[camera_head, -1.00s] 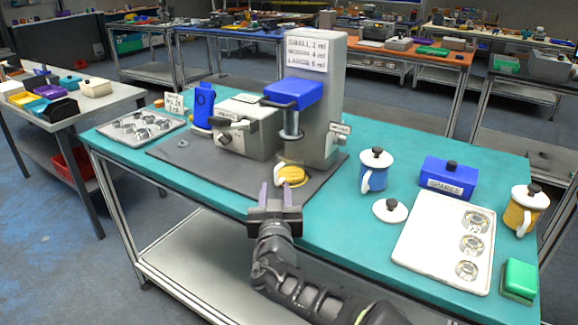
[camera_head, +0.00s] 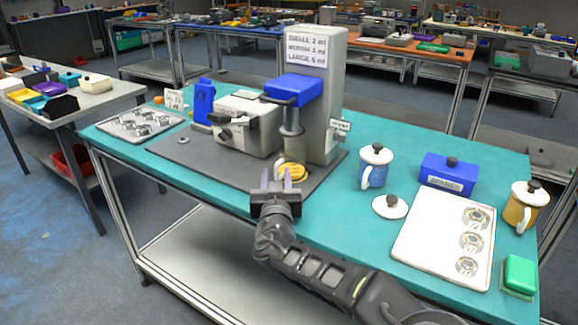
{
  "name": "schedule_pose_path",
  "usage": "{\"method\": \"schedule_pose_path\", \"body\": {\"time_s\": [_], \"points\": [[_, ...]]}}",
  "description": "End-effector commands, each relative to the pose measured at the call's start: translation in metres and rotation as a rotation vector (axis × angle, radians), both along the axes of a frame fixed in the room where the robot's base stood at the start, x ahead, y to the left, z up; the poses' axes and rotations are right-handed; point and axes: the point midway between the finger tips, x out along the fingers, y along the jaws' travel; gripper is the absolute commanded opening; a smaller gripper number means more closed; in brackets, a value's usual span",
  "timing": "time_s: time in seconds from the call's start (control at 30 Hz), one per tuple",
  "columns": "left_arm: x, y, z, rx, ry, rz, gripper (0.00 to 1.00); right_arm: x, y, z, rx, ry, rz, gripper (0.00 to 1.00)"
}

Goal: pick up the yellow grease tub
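A low yellow tub (camera_head: 293,172) without a lid, with a white handle on its left, stands on the grey mat under the press nozzle. Another yellow tub (camera_head: 521,212) with a white lid, black knob and white handle stands at the right end of the teal table. My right gripper is not in view.
The press (camera_head: 334,95) with its blue head (camera_head: 293,89) rises just behind the lidless tub. A loose white lid (camera_head: 390,207), a blue lidded tub (camera_head: 373,172), a blue box (camera_head: 448,175), a white tray (camera_head: 430,240) and a green block (camera_head: 519,275) stand to the right.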

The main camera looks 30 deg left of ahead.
Motion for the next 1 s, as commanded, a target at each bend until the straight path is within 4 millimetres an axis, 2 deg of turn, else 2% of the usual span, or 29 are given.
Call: {"method": "schedule_pose_path", "body": {"time_s": [0.2,0.63,1.0], "points": [[-0.0002,0.0,0.0,0.0,0.0,0.0,0.36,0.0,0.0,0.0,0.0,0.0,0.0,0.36],[-0.0002,0.0,0.0,0.0,0.0,0.0,0.01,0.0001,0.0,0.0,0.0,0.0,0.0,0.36],[-0.0002,0.0,0.0,0.0,0.0,0.0,0.0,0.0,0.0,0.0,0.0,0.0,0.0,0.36]]}}
